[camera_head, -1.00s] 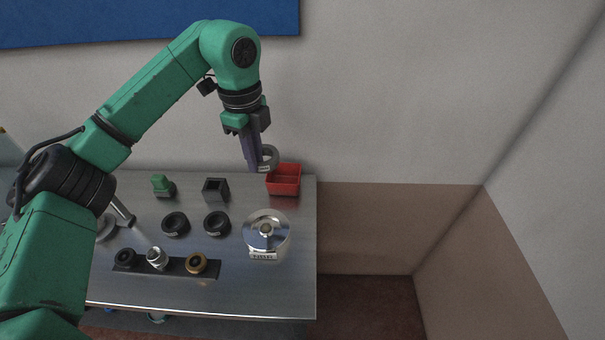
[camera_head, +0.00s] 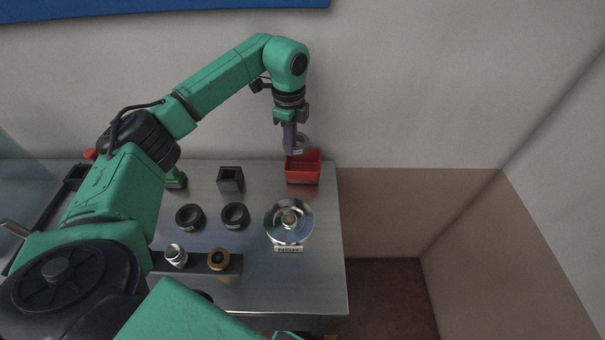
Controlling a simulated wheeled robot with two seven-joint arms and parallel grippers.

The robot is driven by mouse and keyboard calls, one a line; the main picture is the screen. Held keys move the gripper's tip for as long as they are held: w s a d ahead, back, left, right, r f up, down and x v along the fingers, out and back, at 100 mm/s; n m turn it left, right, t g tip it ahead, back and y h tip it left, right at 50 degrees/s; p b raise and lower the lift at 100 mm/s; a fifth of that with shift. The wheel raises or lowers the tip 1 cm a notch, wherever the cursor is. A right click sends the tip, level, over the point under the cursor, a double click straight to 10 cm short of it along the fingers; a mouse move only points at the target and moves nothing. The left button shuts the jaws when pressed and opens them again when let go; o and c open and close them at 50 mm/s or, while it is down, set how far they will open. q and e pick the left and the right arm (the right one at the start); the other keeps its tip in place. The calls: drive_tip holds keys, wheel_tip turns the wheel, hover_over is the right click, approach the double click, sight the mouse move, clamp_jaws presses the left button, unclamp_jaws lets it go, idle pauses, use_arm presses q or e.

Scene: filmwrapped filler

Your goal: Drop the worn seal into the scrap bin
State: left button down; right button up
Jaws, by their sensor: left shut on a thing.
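My left gripper (camera_head: 293,148) is shut on a grey ring, the worn seal (camera_head: 303,144), at the back right of the table. It holds the seal above the back edge of the red scrap bin (camera_head: 303,174). The gripper's fingers partly cover the seal and point down. The bin is an open red box, and its visible inside looks empty. My right gripper is not in view.
The metal table (camera_head: 300,280) holds a silver disc (camera_head: 289,221) with a label, two black rings (camera_head: 190,217) (camera_head: 235,215), a black square holder (camera_head: 230,179) and a dark strip with a silver fitting (camera_head: 176,255) and a brass fitting (camera_head: 219,259). Right of the table is open floor.

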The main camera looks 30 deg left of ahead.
use_arm(q)
drive_tip(key=shift+f, duration=0.1)
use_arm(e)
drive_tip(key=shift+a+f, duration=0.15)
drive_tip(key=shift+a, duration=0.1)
use_arm(q)
drive_tip(key=c, duration=0.9)
unclamp_jaws()
drive_tip(key=shift+d, duration=0.1)
drive_tip(key=shift+o, duration=0.3)
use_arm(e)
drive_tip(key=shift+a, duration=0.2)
use_arm(q)
wheel_tip(320, 180, up, 7)
drive_tip(key=shift+r+b, duration=0.1)
drive_tip(key=shift+b, duration=0.7)
wheel_tip(320, 180, up, 7)
drive_tip(key=p, duration=0.1)
drive_tip(key=shift+r+p, duration=0.2)
drive_tip(key=shift+p, duration=0.2)
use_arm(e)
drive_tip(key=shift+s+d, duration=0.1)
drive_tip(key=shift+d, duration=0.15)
